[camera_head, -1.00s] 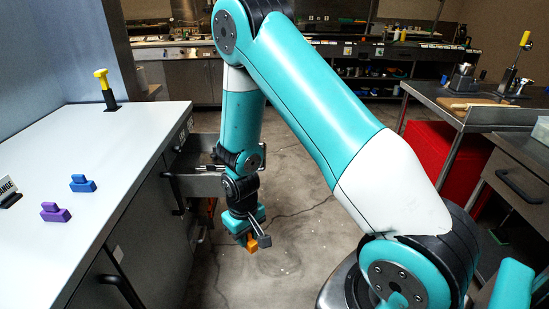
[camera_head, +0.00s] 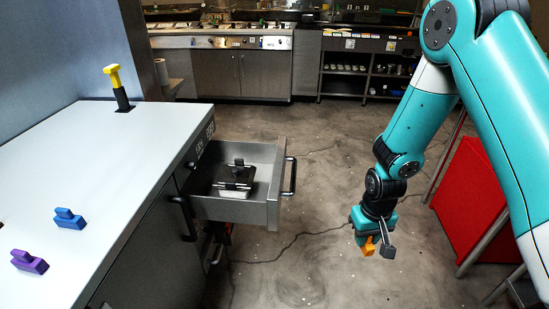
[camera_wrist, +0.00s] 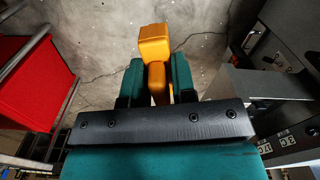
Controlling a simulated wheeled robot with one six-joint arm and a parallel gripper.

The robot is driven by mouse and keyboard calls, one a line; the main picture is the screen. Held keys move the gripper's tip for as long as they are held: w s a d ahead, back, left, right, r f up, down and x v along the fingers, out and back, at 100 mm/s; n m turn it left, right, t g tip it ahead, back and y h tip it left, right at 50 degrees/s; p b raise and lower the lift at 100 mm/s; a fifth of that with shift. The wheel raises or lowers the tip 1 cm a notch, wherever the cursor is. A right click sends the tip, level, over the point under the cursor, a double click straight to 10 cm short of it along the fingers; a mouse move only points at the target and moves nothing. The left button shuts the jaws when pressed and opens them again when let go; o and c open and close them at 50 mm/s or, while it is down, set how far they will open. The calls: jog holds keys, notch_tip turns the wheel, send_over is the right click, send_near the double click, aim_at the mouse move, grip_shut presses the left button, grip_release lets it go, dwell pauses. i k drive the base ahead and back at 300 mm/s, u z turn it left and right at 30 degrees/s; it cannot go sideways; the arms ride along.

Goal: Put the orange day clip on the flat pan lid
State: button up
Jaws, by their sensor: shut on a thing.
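My gripper (camera_head: 376,240) is shut on the orange day clip (camera_head: 369,247) and holds it over the open floor, to the right of the open drawer. In the wrist view the orange clip (camera_wrist: 154,45) sits between the two teal fingers of my gripper (camera_wrist: 158,82). A dark square object with a knob on top, apparently the flat pan lid (camera_head: 233,181), lies inside the open drawer. My gripper is well apart from it.
The open drawer (camera_head: 236,210) sticks out from the white-topped counter (camera_head: 110,180). On the counter are a blue clip (camera_head: 69,218), a purple clip (camera_head: 29,261) and a yellow-topped handle (camera_head: 117,88). A red box (camera_head: 475,190) stands at the right. The floor between is clear.

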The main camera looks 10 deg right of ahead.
aim_at(249, 177)
jog(key=z, duration=0.1)
jog(key=i, duration=1)
jog(key=u, duration=0.4)
jog(key=i, duration=0.6)
jog(key=u, duration=0.3)
